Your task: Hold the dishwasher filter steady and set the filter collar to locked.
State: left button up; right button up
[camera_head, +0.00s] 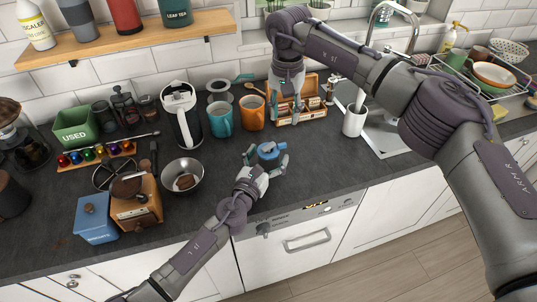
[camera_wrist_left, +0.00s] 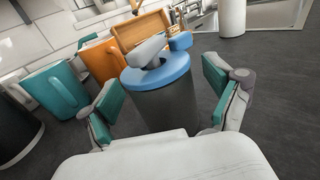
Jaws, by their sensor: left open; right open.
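The dishwasher filter stands upright on the dark worktop near its front edge. In the left wrist view it is a dark grey cylinder (camera_wrist_left: 170,108) with a blue collar (camera_wrist_left: 160,72) on top. The collar has a blue tab at its right and a grey grip across it; no lock marking is readable. The collar also shows in the head view (camera_head: 269,151). My left gripper (camera_head: 267,158) is open, one teal-padded finger on each side of the filter, with visible gaps in the wrist view. My right gripper (camera_head: 285,112) is open and empty, pointing down in front of the wooden box, behind the filter.
An orange mug (camera_head: 252,113), a teal mug (camera_head: 221,119) and a kettle (camera_head: 183,115) stand behind and left. A metal bowl (camera_head: 183,175) is left of the filter. A white cup (camera_head: 354,121) stands by the sink. The worktop right of the filter is clear.

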aim_at(283, 144)
pick_arm(q)
jog(key=shift+w, duration=0.1)
jog(key=c, duration=1.3)
pick_arm(e)
jog(key=shift+c, duration=0.4)
notch_tip(283, 144, down, 10)
jog(key=m, duration=1)
jog(key=shift+r, duration=0.2)
grip_shut()
